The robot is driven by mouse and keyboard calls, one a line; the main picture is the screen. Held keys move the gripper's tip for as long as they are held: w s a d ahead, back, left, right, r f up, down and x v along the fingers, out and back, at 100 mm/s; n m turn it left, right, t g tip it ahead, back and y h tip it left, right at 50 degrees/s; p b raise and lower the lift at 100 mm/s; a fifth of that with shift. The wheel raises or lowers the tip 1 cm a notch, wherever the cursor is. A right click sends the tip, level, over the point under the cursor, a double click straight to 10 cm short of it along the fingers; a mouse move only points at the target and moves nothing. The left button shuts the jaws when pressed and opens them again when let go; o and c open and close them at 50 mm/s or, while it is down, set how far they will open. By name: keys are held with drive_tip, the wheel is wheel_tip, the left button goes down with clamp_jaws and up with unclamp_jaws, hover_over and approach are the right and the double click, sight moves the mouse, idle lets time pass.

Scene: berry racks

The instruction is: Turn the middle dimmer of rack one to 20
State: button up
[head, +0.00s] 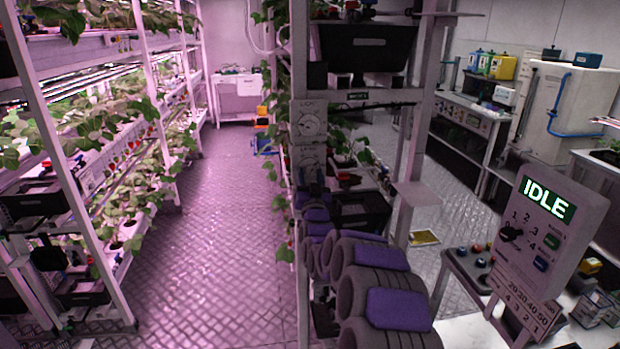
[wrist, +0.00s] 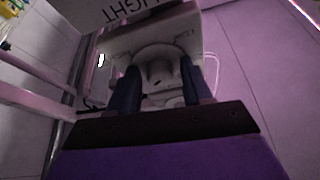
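A pale dimmer panel (head: 309,122) with a round dial and the word LIGHT is on the front post of the rack beside the aisle. A second pale panel (head: 309,158) is just below it, its lower part hidden by my arm. My gripper (head: 312,188) is at the front of this post, below the upper dial. In the wrist view my gripper (wrist: 160,90) has its two dark blue fingers apart, with a pale rounded dial (wrist: 158,58) between and beyond them. I cannot tell whether the fingers touch it. Dial settings are unreadable.
Dark bins (head: 366,48) and plants stand on the rack behind the post. The aisle floor (head: 225,190) to the left is clear. Another plant rack (head: 75,190) lines the far left. A console reading IDLE (head: 545,225) stands at the right.

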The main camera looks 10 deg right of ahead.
drive_tip(key=shift+s+r, duration=0.15)
drive_tip(key=c, duration=0.8)
drive_tip(key=shift+c, duration=0.2)
